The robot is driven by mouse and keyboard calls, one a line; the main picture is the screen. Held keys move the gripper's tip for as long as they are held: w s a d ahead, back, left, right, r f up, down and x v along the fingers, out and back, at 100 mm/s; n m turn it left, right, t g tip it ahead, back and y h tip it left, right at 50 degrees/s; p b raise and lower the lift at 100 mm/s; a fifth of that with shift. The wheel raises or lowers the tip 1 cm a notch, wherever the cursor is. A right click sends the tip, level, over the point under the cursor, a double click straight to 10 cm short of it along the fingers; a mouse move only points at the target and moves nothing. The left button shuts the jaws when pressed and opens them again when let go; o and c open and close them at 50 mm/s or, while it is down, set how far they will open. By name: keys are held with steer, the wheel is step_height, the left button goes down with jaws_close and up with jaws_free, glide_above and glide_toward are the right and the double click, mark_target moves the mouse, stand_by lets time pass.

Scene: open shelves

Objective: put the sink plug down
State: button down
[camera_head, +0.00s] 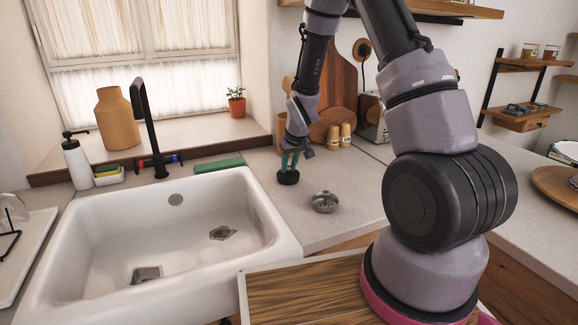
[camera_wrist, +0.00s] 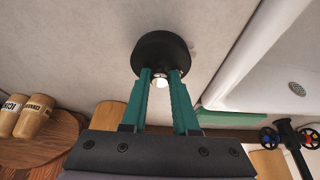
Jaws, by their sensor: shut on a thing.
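The sink plug (camera_head: 288,178) is a black round disc, held at or just above the pale worktop to the right of the white sink (camera_head: 283,232). I cannot tell whether it touches the worktop. My gripper (camera_head: 289,161) points down with its teal fingers shut on the plug's small top knob. In the wrist view the plug (camera_wrist: 161,50) sits at the fingertips of my gripper (camera_wrist: 160,78), with pale worktop behind it.
A metal sink strainer (camera_head: 325,202) lies on the worktop, right and nearer. A green pad (camera_head: 218,164) lies behind the sink, near the black tap (camera_head: 150,130). Wooden shakers (camera_head: 339,136) and boards (camera_head: 338,85) stand behind.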

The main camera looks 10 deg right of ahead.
steer(key=c, duration=0.7)
jaws_free()
steer(key=s+d+r+m, duration=0.1)
steer(key=s+d+r, duration=0.1)
steer(key=s+r, duration=0.5)
steer(key=s+d+r+m+t, duration=0.1)
steer(key=s+r, duration=0.1)
steer(key=r, duration=0.9)
steer(key=s+d+r+m, duration=0.1)
steer(key=s+d+r, duration=0.1)
steer(key=s+r, duration=0.5)
steer(key=s+r+m, duration=0.1)
steer(key=s+r, duration=0.2)
steer(key=s, duration=0.1)
steer(key=s+r+m+t, duration=0.1)
steer(key=s+r, duration=0.3)
steer(key=s+r+m+y, duration=0.1)
steer(key=s+r, duration=0.2)
steer(key=s, duration=0.1)
steer(key=shift+s+d+r+t, duration=0.25)
steer(key=shift+s+d+t, duration=0.05)
steer(key=shift+d, duration=0.05)
